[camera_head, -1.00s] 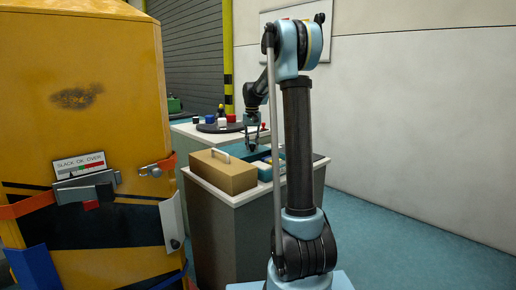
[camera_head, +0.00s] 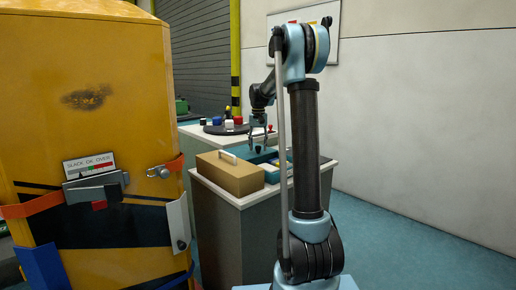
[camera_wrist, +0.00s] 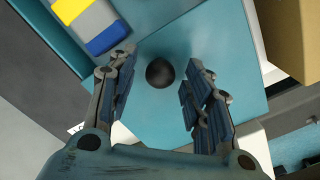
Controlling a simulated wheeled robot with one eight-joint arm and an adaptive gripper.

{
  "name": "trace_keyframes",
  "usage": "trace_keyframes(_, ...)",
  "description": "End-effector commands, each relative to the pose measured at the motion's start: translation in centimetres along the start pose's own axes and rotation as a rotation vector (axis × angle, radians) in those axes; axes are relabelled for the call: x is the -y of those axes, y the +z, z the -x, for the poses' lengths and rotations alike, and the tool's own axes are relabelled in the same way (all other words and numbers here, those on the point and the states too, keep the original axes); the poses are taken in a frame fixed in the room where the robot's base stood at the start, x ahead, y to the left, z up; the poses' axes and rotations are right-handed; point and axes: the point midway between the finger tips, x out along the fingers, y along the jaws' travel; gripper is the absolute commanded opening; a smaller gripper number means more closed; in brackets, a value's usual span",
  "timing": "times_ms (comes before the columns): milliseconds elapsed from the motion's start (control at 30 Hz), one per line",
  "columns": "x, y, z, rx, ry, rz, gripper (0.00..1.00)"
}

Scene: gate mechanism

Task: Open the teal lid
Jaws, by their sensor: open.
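The teal lid (camera_wrist: 215,45) is a flat square panel with a round black knob (camera_wrist: 160,73) on it. In the wrist view my gripper (camera_wrist: 158,78) is open, with one finger on each side of the knob and gaps between knob and fingers. I cannot tell how far the fingertips are above the lid. In the head view the teal lid (camera_head: 250,154) lies on the cabinet behind a tan box, and my gripper (camera_head: 259,147) points down over it. The lid looks shut and flat.
A tan box with a handle (camera_head: 230,176) stands beside the lid. A teal tray with grey, yellow and blue blocks (camera_wrist: 88,20) lies on the lid's other side. A round dark base with coloured knobs (camera_head: 225,128) sits behind. A large yellow cabinet (camera_head: 90,130) stands at left.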

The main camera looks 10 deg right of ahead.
Motion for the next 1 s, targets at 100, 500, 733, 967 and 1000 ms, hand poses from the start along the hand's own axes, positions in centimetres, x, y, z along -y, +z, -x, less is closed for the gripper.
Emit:
trace_keyframes(100, 0.0, 0.0, 1.2, 0.000, 0.000, 0.000, 0.46)
trace_keyframes(500, 0.0, -0.1, 8.4, 0.001, 0.000, 0.000, 0.46)
trace_keyframes(733, 0.0, -0.1, 10.9, 0.001, 0.000, 0.000, 0.46)
trace_keyframes(967, 0.0, -0.1, 11.6, 0.001, 0.000, 0.000, 0.46)
trace_keyframes(1000, 0.0, -0.1, 11.6, 0.001, 0.000, 0.000, 0.46)
